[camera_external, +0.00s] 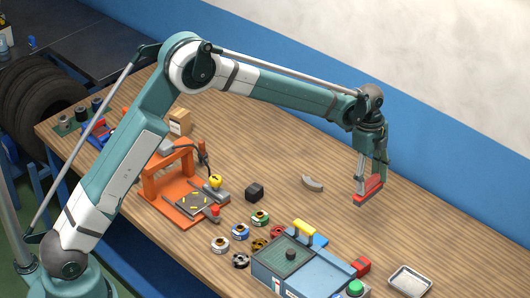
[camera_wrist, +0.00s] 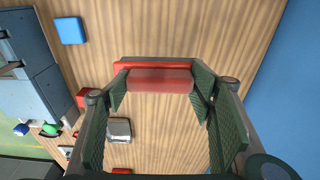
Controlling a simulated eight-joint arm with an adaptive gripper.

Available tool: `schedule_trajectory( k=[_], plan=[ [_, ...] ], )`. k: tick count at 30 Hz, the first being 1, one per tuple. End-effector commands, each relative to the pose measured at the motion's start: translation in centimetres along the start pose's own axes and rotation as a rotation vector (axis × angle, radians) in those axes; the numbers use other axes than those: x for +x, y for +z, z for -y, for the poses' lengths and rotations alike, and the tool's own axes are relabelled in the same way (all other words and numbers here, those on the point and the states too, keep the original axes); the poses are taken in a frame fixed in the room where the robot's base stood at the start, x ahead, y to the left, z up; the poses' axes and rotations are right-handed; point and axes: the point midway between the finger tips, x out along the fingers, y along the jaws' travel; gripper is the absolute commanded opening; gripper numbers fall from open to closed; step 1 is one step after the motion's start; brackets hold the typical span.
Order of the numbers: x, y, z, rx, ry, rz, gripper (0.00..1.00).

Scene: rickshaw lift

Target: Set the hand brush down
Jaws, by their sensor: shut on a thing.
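The hand brush, a red block-like piece (camera_external: 369,191), hangs under my gripper (camera_external: 372,172) at the right of the table in the outside view. In the wrist view the red hand brush (camera_wrist: 155,78) lies across between the green padded fingers of my gripper (camera_wrist: 158,100). The gripper is shut on it. The lower edge of the brush is close to the wooden table (camera_external: 330,222); I cannot tell whether it touches. Its bristles are not clear.
A curved grey-beige piece (camera_external: 312,183) and a dark cube (camera_external: 254,192) lie left of the gripper. A blue-grey machine (camera_external: 285,268), a red block (camera_external: 361,266) and a metal tray (camera_external: 409,281) stand in front. An orange fixture (camera_external: 178,200) stands left. The wood around the brush is clear.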

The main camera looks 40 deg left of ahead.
Motion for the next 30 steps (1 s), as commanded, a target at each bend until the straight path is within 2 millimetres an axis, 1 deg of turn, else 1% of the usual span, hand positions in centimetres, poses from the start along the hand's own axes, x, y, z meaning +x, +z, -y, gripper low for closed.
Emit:
schedule_trajectory(
  k=[5,8,11,17,18,20,21,23,24,26,30],
  plan=[
    [-0.2,1.4,0.4,-0.002,0.0,0.0,0.4],
    [-0.4,3.0,0.8,-0.002,0.0,0.001,0.4],
    [-0.6,5.3,1.3,-0.004,0.0,0.002,0.4],
    [-1.4,11.4,2.4,-0.005,-0.001,0.003,0.4],
    [-1.6,12.8,2.6,-0.005,-0.001,0.003,0.4],
    [-1.9,14.9,2.9,-0.005,-0.001,0.004,0.4],
    [-2.0,16.3,3.0,-0.005,-0.001,0.004,0.4],
    [-2.3,18.3,3.2,-0.005,-0.001,0.004,0.4],
    [-2.5,19.7,3.3,-0.005,-0.001,0.004,0.4],
    [-2.7,21.8,3.4,-0.005,-0.001,0.004,0.4],
    [-3.4,26.6,3.5,-0.005,0.0,0.004,0.4]
  ],
)
